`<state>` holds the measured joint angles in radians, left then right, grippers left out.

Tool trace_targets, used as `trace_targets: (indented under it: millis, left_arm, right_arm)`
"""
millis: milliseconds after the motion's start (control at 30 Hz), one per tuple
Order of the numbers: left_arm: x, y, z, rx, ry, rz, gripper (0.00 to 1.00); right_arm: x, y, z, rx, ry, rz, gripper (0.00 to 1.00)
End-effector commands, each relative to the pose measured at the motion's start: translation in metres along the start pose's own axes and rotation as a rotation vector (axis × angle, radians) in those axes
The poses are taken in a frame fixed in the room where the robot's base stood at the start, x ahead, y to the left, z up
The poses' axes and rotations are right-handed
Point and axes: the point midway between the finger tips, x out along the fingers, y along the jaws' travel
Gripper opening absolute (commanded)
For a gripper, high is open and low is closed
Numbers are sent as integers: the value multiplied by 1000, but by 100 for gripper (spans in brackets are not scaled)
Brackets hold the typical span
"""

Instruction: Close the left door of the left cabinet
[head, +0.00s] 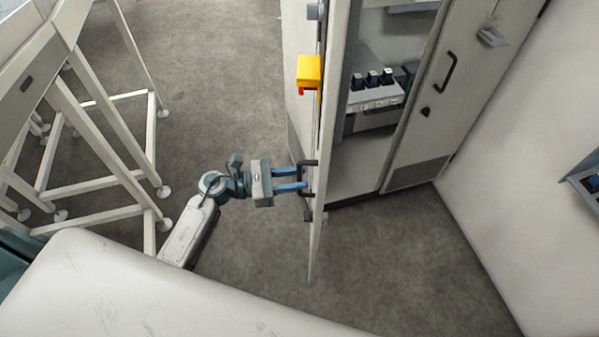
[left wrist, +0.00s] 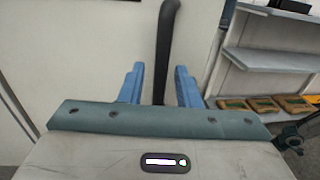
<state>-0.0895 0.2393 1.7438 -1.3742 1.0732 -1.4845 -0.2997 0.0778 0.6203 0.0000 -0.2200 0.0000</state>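The left door (head: 333,110) of the cabinet stands open and is seen nearly edge-on in the head view. Its black handle (head: 312,180) is on the face turned to the left. My left gripper (head: 303,178) reaches the handle from the left. In the left wrist view, the dark handle (left wrist: 165,50) stands between the two blue fingers of my left gripper (left wrist: 160,86), with a gap visible on both sides. The fingers are open. The pale door panel (left wrist: 90,40) lies behind them. My right gripper is in neither view.
The cabinet's right door (head: 440,90) has its own black handle and looks shut. Dark-topped devices (head: 375,92) sit inside the cabinet. A yellow box (head: 309,70) with a red part is on the open door. White frames (head: 95,110) stand at left. Grey floor (head: 220,90) is clear between.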

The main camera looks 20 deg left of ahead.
Motion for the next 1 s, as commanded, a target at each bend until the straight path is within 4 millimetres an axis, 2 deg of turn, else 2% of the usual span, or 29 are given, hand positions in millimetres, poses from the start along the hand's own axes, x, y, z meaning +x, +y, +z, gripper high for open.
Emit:
trace_targets:
  millis: [167,467,600,633,1000]
  left_arm:
    - [11,0,1,-1,-1,-1,30]
    - [12,0,0,-1,1,-1,30]
    - [12,0,0,-1,0,-1,2]
    - [12,0,0,-1,0,-1,0]
    - [12,-2,-1,-1,0,22,0]
  right_arm:
    - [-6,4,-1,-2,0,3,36]
    - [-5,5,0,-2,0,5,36]
    - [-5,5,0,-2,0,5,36]
    - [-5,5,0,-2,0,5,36]
    - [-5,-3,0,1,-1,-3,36]
